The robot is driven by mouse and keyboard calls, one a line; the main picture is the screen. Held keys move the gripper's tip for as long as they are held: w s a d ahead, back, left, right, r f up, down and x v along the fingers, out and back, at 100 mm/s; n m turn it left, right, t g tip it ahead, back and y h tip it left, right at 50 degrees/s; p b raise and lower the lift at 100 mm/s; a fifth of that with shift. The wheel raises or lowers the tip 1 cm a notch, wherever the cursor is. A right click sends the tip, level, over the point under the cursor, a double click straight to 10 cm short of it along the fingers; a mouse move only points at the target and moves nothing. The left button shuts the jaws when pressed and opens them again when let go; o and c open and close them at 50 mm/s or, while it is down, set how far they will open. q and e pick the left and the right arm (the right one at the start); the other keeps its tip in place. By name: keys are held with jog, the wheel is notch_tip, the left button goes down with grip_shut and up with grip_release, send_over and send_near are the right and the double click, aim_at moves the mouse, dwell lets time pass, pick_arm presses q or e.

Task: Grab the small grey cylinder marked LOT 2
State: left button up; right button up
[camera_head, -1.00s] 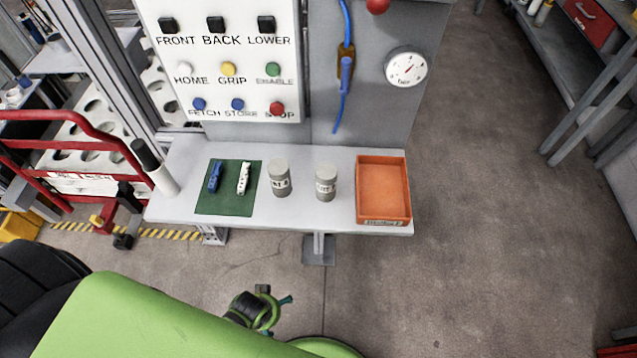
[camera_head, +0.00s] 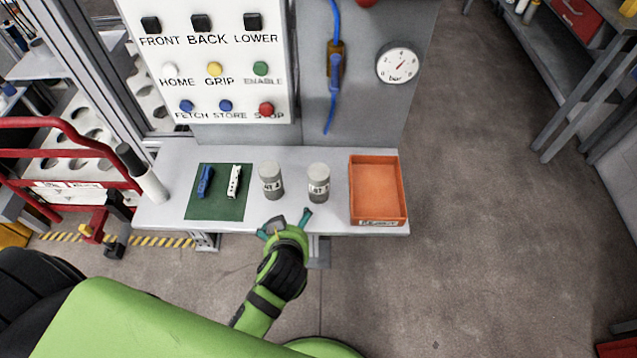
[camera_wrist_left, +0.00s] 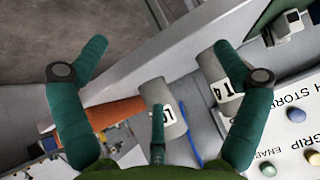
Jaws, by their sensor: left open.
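Two small grey cylinders stand upright on the light grey shelf (camera_head: 165,215). The left cylinder (camera_head: 270,180) has a white label; in the left wrist view this cylinder (camera_wrist_left: 230,70) shows "T 4". The right cylinder (camera_head: 318,183), nearer the orange tray, has a label starting "LO" in the left wrist view (camera_wrist_left: 165,108); its number is not readable. My left gripper (camera_head: 286,224) is open and empty at the shelf's front edge, in front of the gap between the cylinders. Its green fingers (camera_wrist_left: 157,65) are spread, apart from both cylinders. My right gripper is not in view.
An orange tray (camera_head: 402,200) stands right of the cylinders. A green mat (camera_head: 218,208) with a blue item (camera_head: 205,180) and a white item (camera_head: 234,180) lies left. A white marker-like cylinder (camera_head: 148,182) stands at the left end. A button panel (camera_head: 205,60) and gauge (camera_head: 398,65) rise behind.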

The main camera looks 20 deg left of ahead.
aim_at(323, 188)
pick_arm(q)
jog(key=w+d+r+t, duration=0.1)
jog(key=w+r, duration=0.1)
jog(key=w+d+r+t, duration=0.1)
jog(key=w+d+r, duration=0.1)
jog(key=w+d+r+n+t, duration=0.1)
jog(key=w+d+r+t, duration=0.1)
jog(key=shift+w+r+y, duration=0.15)
jog(key=shift+r+y, duration=0.2)
jog(key=shift+y, duration=0.05)
jog(key=shift+p+x, duration=0.6)
jog(key=shift+x, duration=0.5)
jog(key=x, duration=0.2)
jog(key=p+x, duration=0.1)
jog(key=x, duration=0.1)
jog(key=shift+d, duration=0.25)
jog(key=shift+w+a+f, duration=0.1)
jog(key=shift+w+f, duration=0.05)
jog(key=shift+w, duration=0.15)
jog(key=shift+c, duration=0.4)
jog(key=c, duration=1.6)
